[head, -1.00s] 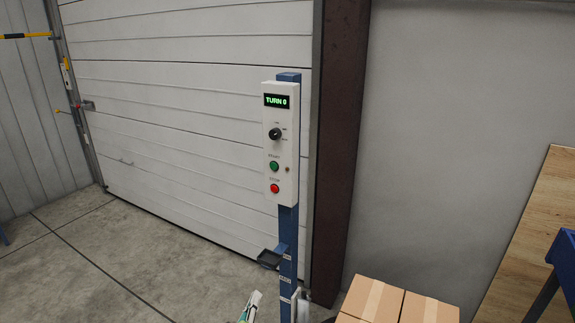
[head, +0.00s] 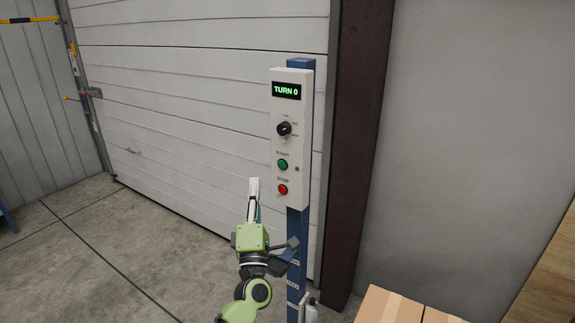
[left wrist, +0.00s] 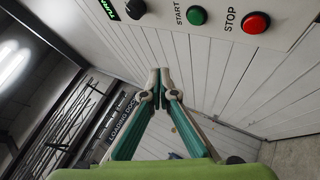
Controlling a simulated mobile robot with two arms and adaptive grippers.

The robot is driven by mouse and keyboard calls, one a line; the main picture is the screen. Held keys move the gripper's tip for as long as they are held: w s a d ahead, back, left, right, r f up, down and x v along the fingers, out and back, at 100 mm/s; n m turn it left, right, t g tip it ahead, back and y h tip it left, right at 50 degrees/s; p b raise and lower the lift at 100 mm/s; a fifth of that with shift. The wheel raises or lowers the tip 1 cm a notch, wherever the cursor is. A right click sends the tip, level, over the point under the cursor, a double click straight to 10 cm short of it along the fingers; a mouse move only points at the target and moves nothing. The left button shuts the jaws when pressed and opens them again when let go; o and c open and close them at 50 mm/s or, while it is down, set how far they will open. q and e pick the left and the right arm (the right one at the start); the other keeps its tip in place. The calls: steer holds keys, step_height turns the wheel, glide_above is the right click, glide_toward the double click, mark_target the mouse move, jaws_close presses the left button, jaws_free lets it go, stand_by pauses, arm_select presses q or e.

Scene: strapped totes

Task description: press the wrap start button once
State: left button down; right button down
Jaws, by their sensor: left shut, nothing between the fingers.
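The green start button (head: 282,164) sits on a white control box (head: 304,130) on a blue post, above the red stop button (head: 283,189). The box's display (head: 287,90) reads "TURN 0", with a black knob (head: 284,128) below it. My left gripper (head: 254,181) is shut and empty, pointing up, to the left of the box and a little lower than the start button. In the left wrist view the start button (left wrist: 197,15) and stop button (left wrist: 255,22) show at the top, beyond and apart from my closed fingertips (left wrist: 161,72). My right gripper is out of view.
A blue post (head: 297,240) carries the box, with a small dark tray (head: 283,262) on it. Cardboard boxes (head: 395,308) stand at the lower right. A white sectional door (head: 200,100) and a dark red column (head: 355,150) are behind. The floor at left is clear.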

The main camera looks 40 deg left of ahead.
mark_target(282, 165)
arm_select(q)
steer(key=shift+s+r, duration=0.1)
steer(key=w+b, duration=0.3)
steer(key=w, duration=0.6)
steer(key=shift+a, duration=0.45)
steer(key=shift+s, duration=0.1)
stand_by(0.9)
steer(key=shift+b, duration=0.4)
steer(key=shift+w, duration=0.45)
